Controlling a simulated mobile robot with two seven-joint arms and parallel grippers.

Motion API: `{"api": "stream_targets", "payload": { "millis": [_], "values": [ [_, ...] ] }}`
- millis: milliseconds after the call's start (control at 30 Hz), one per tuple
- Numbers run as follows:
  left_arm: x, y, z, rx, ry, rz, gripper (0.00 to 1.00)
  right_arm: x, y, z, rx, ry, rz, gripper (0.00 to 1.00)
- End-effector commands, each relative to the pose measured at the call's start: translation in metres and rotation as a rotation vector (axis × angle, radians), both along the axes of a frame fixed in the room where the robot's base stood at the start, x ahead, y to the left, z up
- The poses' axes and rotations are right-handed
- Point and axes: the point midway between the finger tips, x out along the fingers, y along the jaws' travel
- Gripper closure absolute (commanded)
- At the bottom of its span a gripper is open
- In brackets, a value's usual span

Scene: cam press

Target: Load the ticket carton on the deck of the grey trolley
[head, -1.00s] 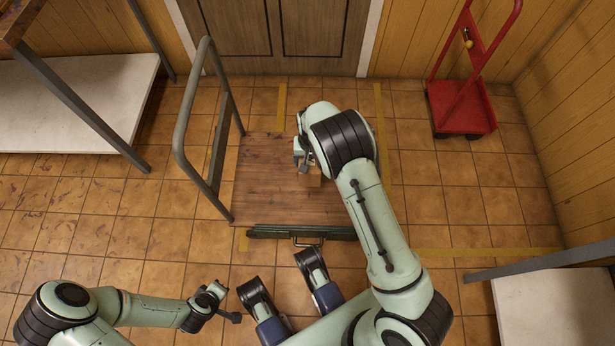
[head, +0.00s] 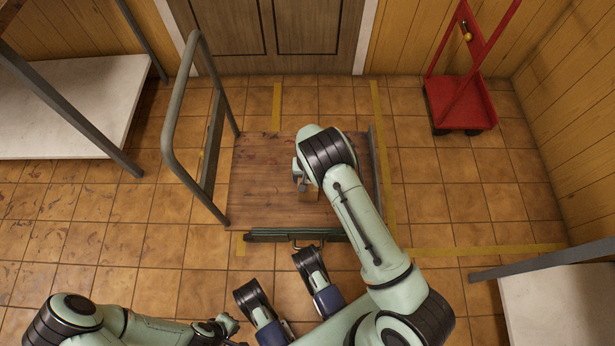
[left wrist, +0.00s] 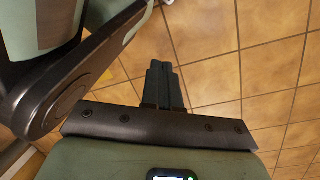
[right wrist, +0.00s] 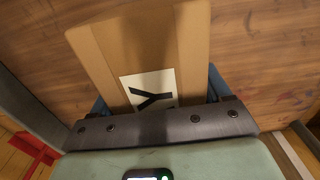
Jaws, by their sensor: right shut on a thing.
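The grey trolley has a brown wooden deck (head: 258,178), with its tubular grey handle (head: 170,110) at the left end. My right gripper (head: 303,182) is over the middle of the deck, mostly hidden under my right arm. It is shut on the tan ticket carton (right wrist: 105,45), which carries a white label with a black Y. The carton (head: 309,194) shows only partly in the head view; I cannot tell whether it touches the deck. My left gripper (head: 232,332) is low at the left, away from the trolley. In the left wrist view its fingers (left wrist: 165,85) are together and empty.
A long dark green item (head: 290,235) with a handle lies along the deck's near edge. A red hand truck (head: 460,103) stands at the back right. White-topped shelving (head: 70,105) is at the left and a white surface (head: 560,305) at the right. Yellow tape marks the tiled floor.

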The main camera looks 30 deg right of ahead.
Motion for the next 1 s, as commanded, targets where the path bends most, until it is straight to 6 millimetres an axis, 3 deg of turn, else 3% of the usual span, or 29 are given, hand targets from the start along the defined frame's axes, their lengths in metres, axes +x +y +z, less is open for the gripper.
{"api": "stream_targets", "payload": {
  "millis": [367, 400, 433, 767, 1000],
  "values": [
    [-0.003, 0.001, -0.002, 0.000, 0.012, 0.001, 1.00, 0.001, 0.000, -0.001, 0.001, -0.003, 0.000, 0.86],
    [-0.003, 0.001, -0.002, 0.000, 0.012, 0.001, 1.00, 0.000, 0.000, -0.001, 0.001, -0.001, 0.000, 0.10],
    [-0.003, 0.001, -0.002, 0.000, 0.011, 0.001, 1.00, 0.000, 0.000, -0.001, 0.001, -0.001, 0.000, 0.00],
    [0.001, 0.000, 0.002, 0.000, -0.005, -0.001, 1.00, 0.000, 0.000, 0.003, 0.000, -0.001, 0.000, 0.00],
    [0.027, -0.003, 0.020, 0.006, -0.090, -0.010, 1.00, 0.001, 0.001, 0.049, 0.002, -0.005, 0.000, 0.00]
  ]
}}
